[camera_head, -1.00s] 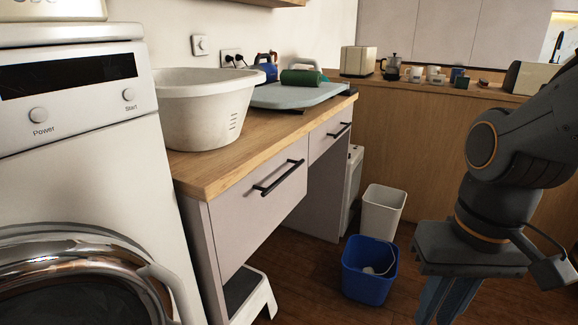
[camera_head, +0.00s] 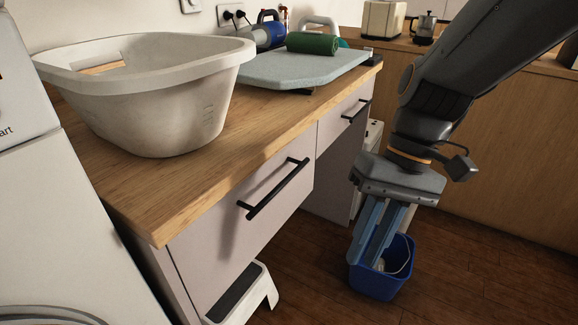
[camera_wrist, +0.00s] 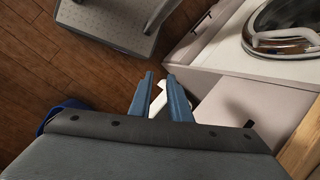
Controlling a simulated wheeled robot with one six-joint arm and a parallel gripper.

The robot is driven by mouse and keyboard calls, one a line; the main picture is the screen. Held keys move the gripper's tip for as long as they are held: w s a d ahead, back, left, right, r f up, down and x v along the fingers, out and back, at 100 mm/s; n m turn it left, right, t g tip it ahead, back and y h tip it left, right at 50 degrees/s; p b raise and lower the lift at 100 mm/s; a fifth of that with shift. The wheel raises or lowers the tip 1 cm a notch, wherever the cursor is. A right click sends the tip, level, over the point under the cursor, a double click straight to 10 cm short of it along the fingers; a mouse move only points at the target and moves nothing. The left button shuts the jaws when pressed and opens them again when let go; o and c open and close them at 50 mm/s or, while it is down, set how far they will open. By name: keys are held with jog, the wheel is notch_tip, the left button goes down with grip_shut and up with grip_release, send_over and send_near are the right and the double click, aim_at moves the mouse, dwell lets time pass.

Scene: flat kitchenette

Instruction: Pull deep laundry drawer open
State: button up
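The deep laundry drawer (camera_head: 225,245) is a pale front under the wooden counter in the head view, flush and shut. Its black bar handle (camera_head: 275,188) is in plain view, tilted along the front. My gripper (camera_head: 366,256) points down to the right of the drawer, above the floor and apart from the handle. Its two blue fingers are parted with nothing held between them. The wrist view shows the fingers (camera_wrist: 160,78) with a gap, the pale drawer front (camera_wrist: 238,98) on their right and a small dark part of the handle (camera_wrist: 249,124).
A white step stool (camera_head: 243,296) stands low under the drawer. A blue bucket (camera_head: 385,283) is on the floor behind my fingers. A smaller drawer with a black handle (camera_head: 356,111) is farther along. A white basin (camera_head: 150,105) sits on the counter (camera_head: 240,145).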

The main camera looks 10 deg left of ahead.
jog(key=w+a+r+g+y+p, duration=0.3)
jog(key=w+a+y, duration=0.1)
jog(key=a+y, duration=0.2)
jog(key=y+p, duration=0.2)
jog(key=y, duration=0.4)
send_near(287, 183)
jog(key=x, duration=0.3)
jog(key=shift+x, duration=3.9)
grip_shut()
